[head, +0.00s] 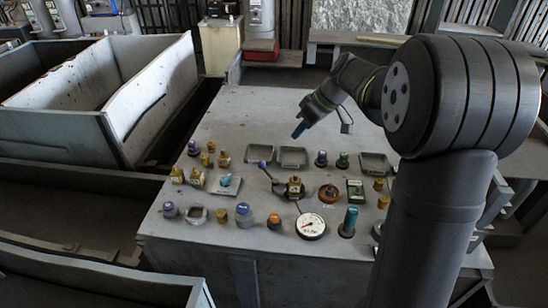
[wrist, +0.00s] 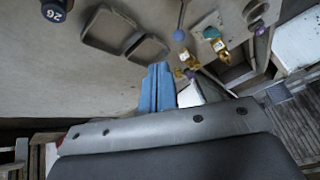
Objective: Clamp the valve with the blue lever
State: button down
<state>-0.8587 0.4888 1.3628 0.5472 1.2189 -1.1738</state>
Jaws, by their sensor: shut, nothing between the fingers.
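A lever with a dull blue ball knob (head: 262,164) stands tilted on the grey bench, its rod running down to a dark bracket. The ball knob also shows near the top of the wrist view (wrist: 180,35). A brass valve (head: 294,187) sits beside the bracket, to the right of the lever. Whether anything presses on this valve is too small to tell. My gripper (head: 298,131) has blue fingers and is shut and empty above the rear of the bench, apart from the lever and valve. Its closed fingers show in the wrist view (wrist: 157,88).
Two shallow grey trays (head: 293,157) lie behind the valve. A round white gauge (head: 311,226) is in front of it. A teal-topped piece on a pale plate (head: 227,184) and several brass fittings stand to the left. The bench's rear is clear.

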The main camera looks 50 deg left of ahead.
aim_at(272, 178)
jog(key=a+f+m, duration=0.1)
jog(key=f+m, duration=0.1)
jog(key=f, duration=0.1)
jog(key=s+a+f+m, duration=0.1)
jog(key=f+m, duration=0.1)
jog(key=f, duration=0.1)
jog(key=a+f+m+y, duration=0.1)
jog(key=f+m, duration=0.1)
jog(key=f, duration=0.1)
jog(key=shift+s+a, duration=0.1)
jog(key=shift+s, duration=0.15)
jog(key=s, duration=0.1)
jog(key=s+a+f, duration=0.1)
jog(key=s, duration=0.1)
jog(key=shift+a, duration=0.1)
jog(key=shift+s+a+f, duration=0.1)
jog(key=shift+s+a, duration=0.05)
jog(key=shift+s, duration=0.25)
